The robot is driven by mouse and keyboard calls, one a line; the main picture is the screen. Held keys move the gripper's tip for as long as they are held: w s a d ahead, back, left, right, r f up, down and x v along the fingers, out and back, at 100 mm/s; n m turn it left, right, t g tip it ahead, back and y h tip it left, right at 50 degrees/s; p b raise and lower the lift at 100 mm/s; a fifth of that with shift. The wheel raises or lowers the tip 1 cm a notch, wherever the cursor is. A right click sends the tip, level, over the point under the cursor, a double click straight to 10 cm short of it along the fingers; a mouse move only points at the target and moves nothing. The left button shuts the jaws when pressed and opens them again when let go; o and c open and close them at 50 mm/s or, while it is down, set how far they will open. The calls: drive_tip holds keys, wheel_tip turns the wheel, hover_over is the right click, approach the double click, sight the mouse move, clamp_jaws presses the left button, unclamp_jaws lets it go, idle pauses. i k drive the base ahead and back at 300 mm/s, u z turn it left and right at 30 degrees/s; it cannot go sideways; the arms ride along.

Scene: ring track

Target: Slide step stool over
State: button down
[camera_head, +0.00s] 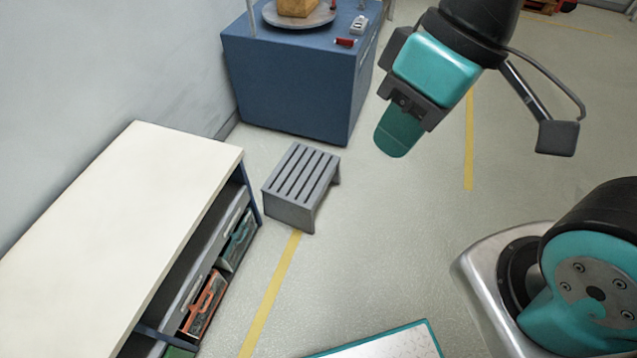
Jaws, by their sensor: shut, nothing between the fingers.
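The grey step stool (300,185) stands upright on the floor, left of the picture's middle. It has a slatted top and sits between the blue cabinet and the white-topped shelf unit. Its lower front edge meets the end of a yellow floor line. My gripper (392,142) is above the floor to the right of the stool, higher up and apart from it. The gripper points down and is shut, with nothing held. No part of the stool's top is hidden.
A blue cabinet (290,95) stands behind the stool, bearing a round plate (322,20) with a block. A white-topped shelf unit (110,200) with bins stands at left against the wall. Open floor (370,240) lies right of the stool. A teal-edged panel (385,346) shows at the bottom.

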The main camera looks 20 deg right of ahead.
sight(292, 194)
drive_tip(key=z, duration=0.05)
drive_tip(key=k, duration=0.6)
drive_tip(key=u, duration=0.55)
drive_tip(key=i, duration=1.25)
drive_tip(key=z, duration=0.65)
drive_tip(key=i, duration=0.4)
drive_tip(key=z, duration=0.4)
